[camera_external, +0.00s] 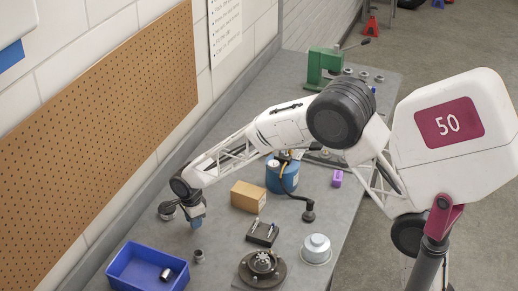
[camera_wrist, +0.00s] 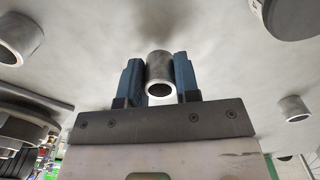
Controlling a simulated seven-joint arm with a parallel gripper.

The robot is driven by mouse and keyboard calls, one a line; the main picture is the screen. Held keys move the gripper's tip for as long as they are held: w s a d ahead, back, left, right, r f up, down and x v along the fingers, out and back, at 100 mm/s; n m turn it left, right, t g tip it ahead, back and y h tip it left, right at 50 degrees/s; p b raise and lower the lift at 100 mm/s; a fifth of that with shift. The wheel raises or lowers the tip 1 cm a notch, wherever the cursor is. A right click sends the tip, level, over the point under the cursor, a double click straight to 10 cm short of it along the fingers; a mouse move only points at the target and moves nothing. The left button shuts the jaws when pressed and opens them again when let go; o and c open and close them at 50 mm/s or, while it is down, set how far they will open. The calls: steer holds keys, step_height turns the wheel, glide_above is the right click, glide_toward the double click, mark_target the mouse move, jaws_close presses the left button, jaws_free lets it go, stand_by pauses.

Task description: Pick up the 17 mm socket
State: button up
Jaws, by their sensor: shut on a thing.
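My gripper (camera_external: 195,222) is low over the left part of the grey workbench in the external view. In the wrist view, the blue fingers of my gripper (camera_wrist: 159,82) are shut on a grey metal socket (camera_wrist: 159,62), with its round open end facing the camera. No size marking is readable, so I cannot tell whether it is the 17 mm one. A second socket (camera_wrist: 293,108) is at the right of the wrist view, and another (camera_wrist: 18,38) is at the upper left. One socket (camera_external: 199,257) stands on the bench near my gripper in the external view.
A pegboard wall (camera_external: 95,110) borders the bench.

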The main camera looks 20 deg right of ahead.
steer(key=shift+s+d+r, duration=0.1)
steer(key=shift+s+r, duration=0.05)
steer(key=shift+r, duration=0.3)
steer(key=shift+s+d+r, duration=0.1)
steer(key=shift+r, duration=0.35)
steer(key=s+d, duration=0.3)
steer(key=s, duration=0.1)
steer(key=s+d+r, duration=0.1)
steer(key=s+d, duration=0.2)
steer(key=s, duration=0.1)
steer(key=s+d, duration=0.3)
steer(key=s, duration=0.1)
steer(key=shift+s+r, duration=0.15)
